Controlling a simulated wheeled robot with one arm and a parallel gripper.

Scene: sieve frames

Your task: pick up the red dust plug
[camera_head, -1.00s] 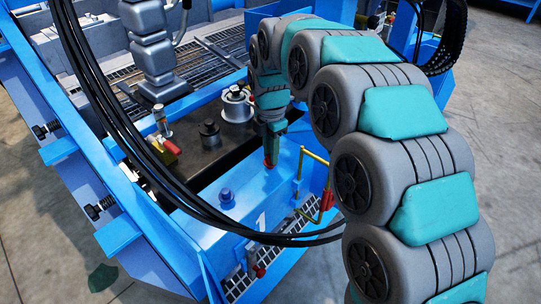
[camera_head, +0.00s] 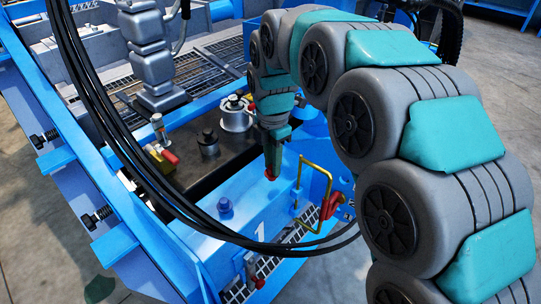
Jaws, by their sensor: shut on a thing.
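The red dust plug (camera_head: 270,176) shows as a small bit of red at the tip of my gripper (camera_head: 271,163). My gripper points down and is shut on the plug; the fingers hide most of it. The plug is over the blue panel's top, near the dark tray's right corner. I cannot tell whether its lower end touches the panel or hangs just above it.
A yellow bent handle (camera_head: 316,185) with a red lever (camera_head: 331,206) stands right of my gripper. Black hoses (camera_head: 118,135) arch across the left. Metal fittings (camera_head: 235,115) stand on the dark tray (camera_head: 190,180).

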